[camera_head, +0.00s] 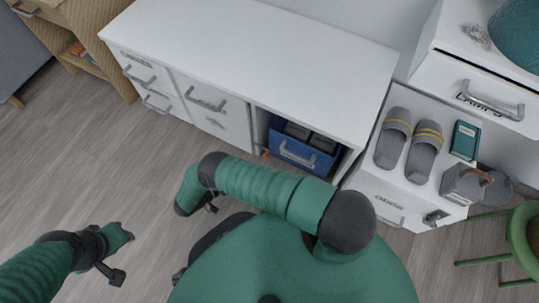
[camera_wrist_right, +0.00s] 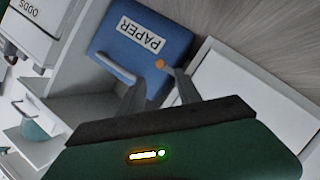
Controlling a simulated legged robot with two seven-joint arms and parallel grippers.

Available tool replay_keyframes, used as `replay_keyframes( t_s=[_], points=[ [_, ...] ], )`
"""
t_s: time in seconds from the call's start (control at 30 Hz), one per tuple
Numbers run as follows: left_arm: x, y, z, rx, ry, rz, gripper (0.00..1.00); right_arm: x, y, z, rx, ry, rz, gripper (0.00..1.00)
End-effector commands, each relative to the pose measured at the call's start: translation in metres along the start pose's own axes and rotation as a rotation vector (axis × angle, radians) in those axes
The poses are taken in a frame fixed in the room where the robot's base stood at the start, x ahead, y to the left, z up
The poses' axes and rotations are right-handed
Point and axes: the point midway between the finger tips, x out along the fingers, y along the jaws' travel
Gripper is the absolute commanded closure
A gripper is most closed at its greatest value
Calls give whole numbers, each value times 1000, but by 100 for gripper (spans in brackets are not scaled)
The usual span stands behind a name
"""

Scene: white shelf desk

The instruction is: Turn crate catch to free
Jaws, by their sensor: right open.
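The blue crate (camera_head: 303,158) stands in the open bay of the white desk, a grey handle on its front. In the right wrist view the crate (camera_wrist_right: 115,52) bears a PAPER label. The small orange catch (camera_head: 264,152) shows at the left side of the crate opening; in the wrist view the catch (camera_wrist_right: 159,63) appears between and beyond my fingertips. My right gripper (camera_wrist_right: 157,76) is open and empty, pointed toward the catch; contact cannot be told. My left gripper (camera_head: 116,275) hangs over the floor at lower left, its jaws unclear.
White drawers (camera_head: 205,103) with grey handles flank the bay on the left. A green stool (camera_head: 525,235) stands at right. The floor at left is clear.

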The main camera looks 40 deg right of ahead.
Motion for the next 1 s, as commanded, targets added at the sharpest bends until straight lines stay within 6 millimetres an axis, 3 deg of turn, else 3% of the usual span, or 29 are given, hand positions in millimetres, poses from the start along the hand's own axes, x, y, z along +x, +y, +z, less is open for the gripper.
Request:
replay_keyframes(
  t_s=[0.3,0.5,0.67,0.9,1.0],
  points=[
    [25,0,6,1,-1,0,64,85,-2,2,0,1,3,60],
    [38,0,9,1,-1,0,64,126,-3,1,3,2,0,60],
    [41,0,10,1,-1,0,64,140,-1,0,2,2,0,60],
    [40,0,10,1,-1,0,64,140,0,-1,2,2,-1,60],
    [40,0,10,1,-1,0,64,140,0,-1,2,2,-1,71]
  ],
)
